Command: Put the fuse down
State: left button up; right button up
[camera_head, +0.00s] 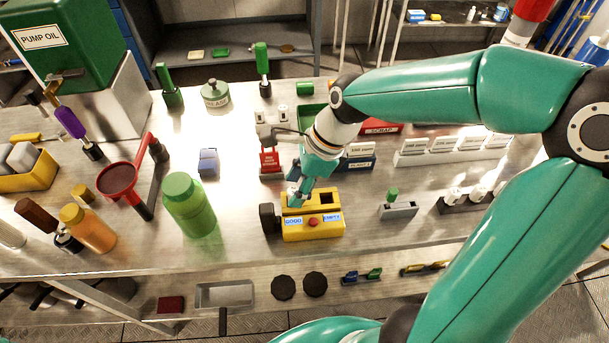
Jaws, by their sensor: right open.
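My right gripper (298,196) reaches down from the right over a yellow box (313,228) with a red button and labels reading GOOD and EMPTY. Its fingertips are at the box's left top opening, and its jaws are open. I cannot make out a fuse between or under the fingers; the wrist and fingers hide part of that opening. The box's other top opening, to the right, looks dark and empty. White cylinders that may be fuses stand in a dark rack (466,204) at the right. My left gripper is not in view.
A green bottle (190,208) stands left of the box. A grey holder with a green-topped piece (398,210) stands to its right. A red stand (270,162) and a blue bin (358,162) are behind it. Bare metal bench lies in front.

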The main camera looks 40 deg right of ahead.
jog(key=v, duration=1.2)
jog(key=shift+p, duration=0.4)
jog(key=shift+r, duration=0.1)
